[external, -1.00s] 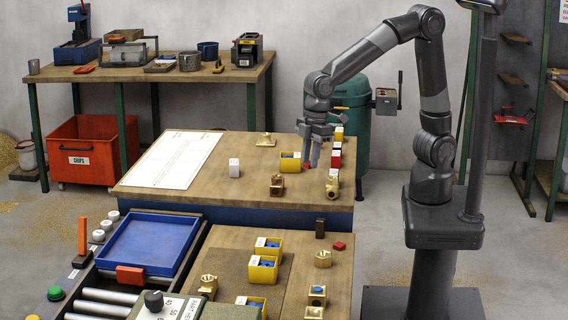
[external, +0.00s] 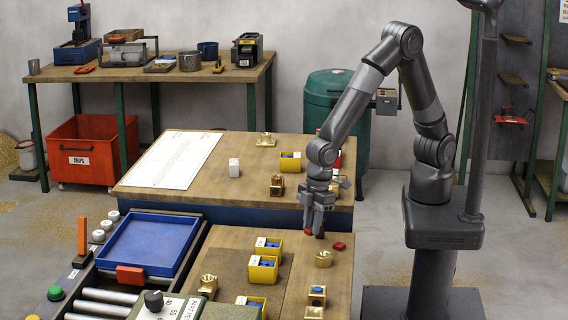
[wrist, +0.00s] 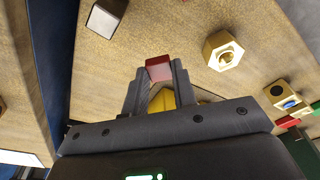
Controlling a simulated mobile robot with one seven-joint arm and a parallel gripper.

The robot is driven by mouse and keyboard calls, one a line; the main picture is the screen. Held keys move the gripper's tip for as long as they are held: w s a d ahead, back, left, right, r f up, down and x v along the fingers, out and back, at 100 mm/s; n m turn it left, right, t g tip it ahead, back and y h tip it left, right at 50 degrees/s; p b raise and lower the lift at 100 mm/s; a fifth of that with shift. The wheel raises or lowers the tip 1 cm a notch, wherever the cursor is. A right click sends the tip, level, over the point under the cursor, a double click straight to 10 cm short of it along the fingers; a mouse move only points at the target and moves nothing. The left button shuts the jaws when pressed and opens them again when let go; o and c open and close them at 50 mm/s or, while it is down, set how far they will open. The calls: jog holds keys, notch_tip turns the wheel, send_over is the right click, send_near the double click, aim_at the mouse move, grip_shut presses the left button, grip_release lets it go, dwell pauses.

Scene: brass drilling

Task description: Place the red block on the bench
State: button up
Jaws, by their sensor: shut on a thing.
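My gripper (external: 316,230) is shut on a red block (external: 308,232). In the wrist view the block (wrist: 158,68) sits between the fingertips (wrist: 157,76). In the external view the gripper points down over the back of the front wooden bench (external: 220,238), beside its edge with the raised rear table (external: 225,192). I cannot tell whether the block touches the bench top.
A brass fitting (external: 323,259) stands just in front of my gripper. A dark upright block stood near this spot and is now hidden. Yellow bins with blue parts (external: 263,269) are to the left. A white block (external: 234,167) and brass parts (external: 277,185) stand on the rear table.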

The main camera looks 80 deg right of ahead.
aim_at(312, 250)
jog(key=shift+s+a+f, duration=0.1)
jog(key=shift+a+f, duration=0.3)
jog(key=shift+a, duration=0.15)
jog(key=shift+f, duration=1.95)
jog(key=shift+f, duration=0.15)
jog(key=o, duration=1)
jog(key=r, duration=0.4)
jog(key=s+d+r, duration=0.1)
jog(key=r, duration=0.7)
jog(key=shift+s+d+r, duration=0.1)
jog(key=shift+s+d, duration=0.05)
